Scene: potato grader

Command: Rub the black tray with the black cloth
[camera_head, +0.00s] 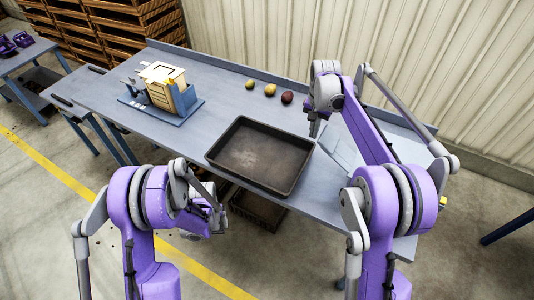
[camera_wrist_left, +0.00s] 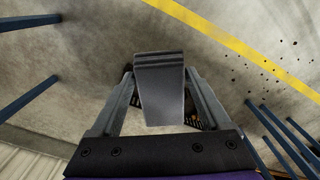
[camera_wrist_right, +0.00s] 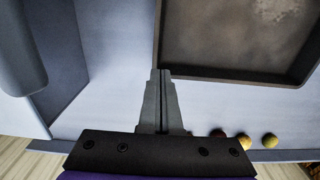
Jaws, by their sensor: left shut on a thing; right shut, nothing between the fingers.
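The black tray (camera_head: 262,155) lies on the workbench near its front edge, empty, with pale dusty patches on its floor. It also shows in the right wrist view (camera_wrist_right: 230,38). My left gripper (camera_head: 217,222) is in front of the bench, over the floor. My right gripper (camera_head: 316,126) is shut and empty, just beyond the tray's right back corner. In the right wrist view its closed fingertips (camera_wrist_right: 160,76) are beside the tray's rim, apparently above the bench.
Three potatoes (camera_head: 269,90) lie in a row along the bench's back. A wooden box on a blue base (camera_head: 190,107) stands left of the tray. A light panel or bin (camera_head: 340,153) is at the right. A dark crate (camera_head: 262,207) sits below the bench. The bench (camera_head: 222,92) is bare behind the tray.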

